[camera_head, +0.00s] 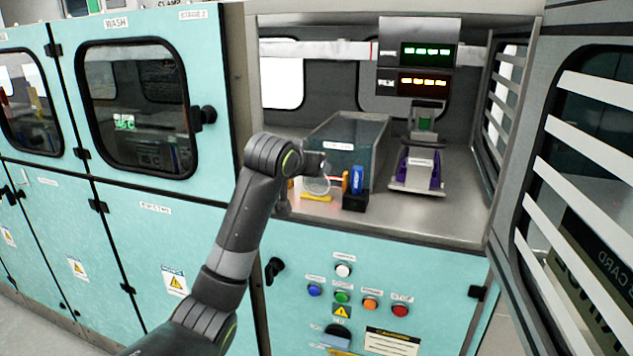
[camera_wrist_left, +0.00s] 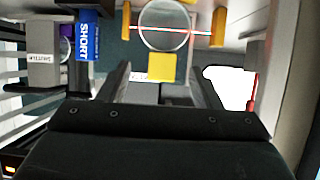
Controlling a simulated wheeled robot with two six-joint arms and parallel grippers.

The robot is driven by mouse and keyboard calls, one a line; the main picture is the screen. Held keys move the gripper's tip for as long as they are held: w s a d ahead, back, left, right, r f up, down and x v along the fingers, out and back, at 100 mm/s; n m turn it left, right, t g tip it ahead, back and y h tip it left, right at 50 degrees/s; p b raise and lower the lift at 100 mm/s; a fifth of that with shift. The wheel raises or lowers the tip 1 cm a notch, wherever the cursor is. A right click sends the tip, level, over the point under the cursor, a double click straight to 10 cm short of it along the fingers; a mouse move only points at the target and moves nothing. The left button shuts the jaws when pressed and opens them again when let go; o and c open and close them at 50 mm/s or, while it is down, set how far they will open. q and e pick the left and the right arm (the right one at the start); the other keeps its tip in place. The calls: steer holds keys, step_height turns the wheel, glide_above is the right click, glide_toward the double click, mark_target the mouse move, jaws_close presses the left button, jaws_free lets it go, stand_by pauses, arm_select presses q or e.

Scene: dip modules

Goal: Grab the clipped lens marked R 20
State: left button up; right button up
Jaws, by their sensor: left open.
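A round clear lens (camera_head: 316,186) is in the open bay in the head view, close to my left gripper (camera_head: 303,168). In the left wrist view the lens (camera_wrist_left: 165,25) shows between two yellow clip pieces, with a yellow tab (camera_wrist_left: 162,67) nearer to me. My left gripper (camera_wrist_left: 160,85) is open; its dark fingers lie either side of the tab's line, and I see nothing held. The tab appears just ahead of the fingertips; contact cannot be told. I cannot read an R 20 mark. My right gripper is not in view.
A grey tank (camera_head: 348,132) is behind. A device with purple sides (camera_head: 418,168) stands further right. The bay's front floor at right is clear.

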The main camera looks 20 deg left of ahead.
arm_select(q)
steer(key=p+x, duration=0.1)
steer(key=x, duration=0.4)
steer(key=shift+w+a+r+p, duration=0.15)
steer(key=shift+w+p, duration=0.1)
steer(key=shift+p, duration=0.15)
jaws_close()
